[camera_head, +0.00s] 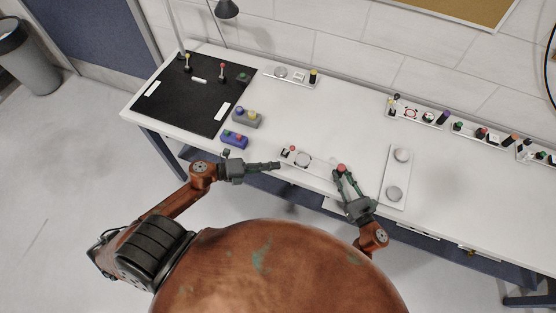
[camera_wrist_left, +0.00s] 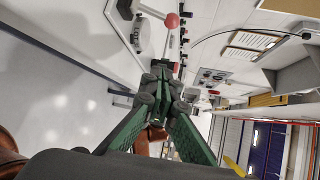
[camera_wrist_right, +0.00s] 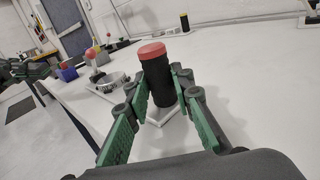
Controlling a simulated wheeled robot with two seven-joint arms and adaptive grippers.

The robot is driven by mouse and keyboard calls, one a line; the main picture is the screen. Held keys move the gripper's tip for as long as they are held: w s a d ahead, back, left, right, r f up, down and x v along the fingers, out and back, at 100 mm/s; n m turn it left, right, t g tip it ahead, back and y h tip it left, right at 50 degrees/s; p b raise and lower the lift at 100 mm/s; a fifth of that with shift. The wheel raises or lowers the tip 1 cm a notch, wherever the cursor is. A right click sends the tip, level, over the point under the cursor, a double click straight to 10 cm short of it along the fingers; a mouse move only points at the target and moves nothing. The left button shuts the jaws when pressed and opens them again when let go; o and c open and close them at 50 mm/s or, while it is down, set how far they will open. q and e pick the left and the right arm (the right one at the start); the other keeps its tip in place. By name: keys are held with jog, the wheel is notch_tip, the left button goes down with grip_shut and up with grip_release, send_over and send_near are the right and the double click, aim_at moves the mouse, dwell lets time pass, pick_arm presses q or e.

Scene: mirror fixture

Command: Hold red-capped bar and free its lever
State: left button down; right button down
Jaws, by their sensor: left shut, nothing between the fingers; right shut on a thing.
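The red-capped bar (camera_wrist_right: 158,75), a black upright cylinder with a red top, stands between the fingers of my right gripper (camera_wrist_right: 158,92), which is shut on it. In the head view its red cap (camera_head: 341,167) shows at the tips of my right gripper (camera_head: 340,173). A white fixture plate (camera_head: 322,169) carries a round ring (camera_head: 303,159) and a small lever with a red knob (camera_head: 291,149). My left gripper (camera_head: 278,165) is shut and empty, just left of the plate. In the left wrist view its closed tips (camera_wrist_left: 160,68) lie below the lever's red knob (camera_wrist_left: 171,20).
A white plate with two round discs (camera_head: 397,177) lies right of my right gripper. Blue (camera_head: 234,140) and grey (camera_head: 247,118) blocks with knobs lie left of the fixture. A black mat (camera_head: 190,95) covers the far left. The table's middle is clear.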

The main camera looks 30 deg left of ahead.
pick_arm(q)
jog(key=x, duration=0.8)
jog(key=shift+w+d, duration=0.15)
jog(key=shift+d, duration=0.1)
jog(key=w+a, duration=0.1)
jog(key=a, duration=0.1)
jog(key=shift+w+a+r, duration=0.3)
jog(key=shift+w, duration=0.05)
jog(key=shift+w+a+r, duration=0.1)
jog(key=shift+w+a, duration=0.1)
jog(key=shift+a, duration=0.15)
